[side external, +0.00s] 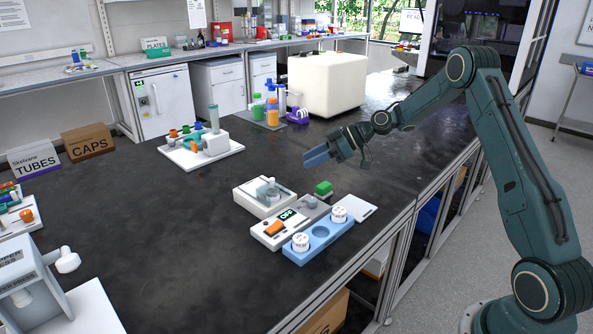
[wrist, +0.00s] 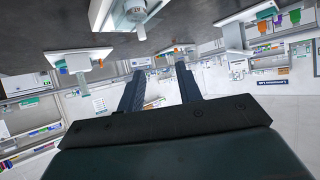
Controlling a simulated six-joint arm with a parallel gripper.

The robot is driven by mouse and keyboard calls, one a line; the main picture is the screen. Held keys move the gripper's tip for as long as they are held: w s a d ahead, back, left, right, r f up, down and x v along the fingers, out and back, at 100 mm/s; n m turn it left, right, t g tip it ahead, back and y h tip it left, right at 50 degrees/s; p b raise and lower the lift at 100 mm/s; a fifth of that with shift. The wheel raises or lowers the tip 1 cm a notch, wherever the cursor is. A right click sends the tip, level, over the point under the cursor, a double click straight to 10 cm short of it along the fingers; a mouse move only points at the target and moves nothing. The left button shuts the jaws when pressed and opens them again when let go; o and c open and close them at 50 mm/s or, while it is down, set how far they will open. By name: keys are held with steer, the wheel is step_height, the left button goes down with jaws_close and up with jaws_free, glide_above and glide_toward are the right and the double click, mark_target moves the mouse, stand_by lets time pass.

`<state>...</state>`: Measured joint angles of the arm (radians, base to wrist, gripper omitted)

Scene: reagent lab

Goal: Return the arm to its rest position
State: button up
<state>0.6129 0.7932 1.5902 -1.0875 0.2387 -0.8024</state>
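My arm reaches in from the right in the side external view, its elbow raised high. My gripper (side external: 318,156) hangs in the air above the dark bench, its blue fingers pointing left. In the wrist view the two dark fingers of my gripper (wrist: 160,84) stand apart, with nothing between them. The gripper is clear of the objects on the bench. The wrist view is tilted, with the bench surface along the top.
Bottles (side external: 272,111) stand left of that box. Bare bench (side external: 150,220) lies front left.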

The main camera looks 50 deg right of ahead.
steer(key=s+a+r+m+g+h, duration=0.25)
steer(key=s+a+r+h, duration=0.25)
steer(key=s+a+r, duration=0.75)
steer(key=s+m+h, duration=0.3)
steer(key=s+m, duration=0.3)
steer(key=s, duration=1.9)
steer(key=shift+s+d+r+h, duration=0.2)
steer(key=shift+s+d+h, duration=0.1)
steer(key=shift+d+h, duration=0.15)
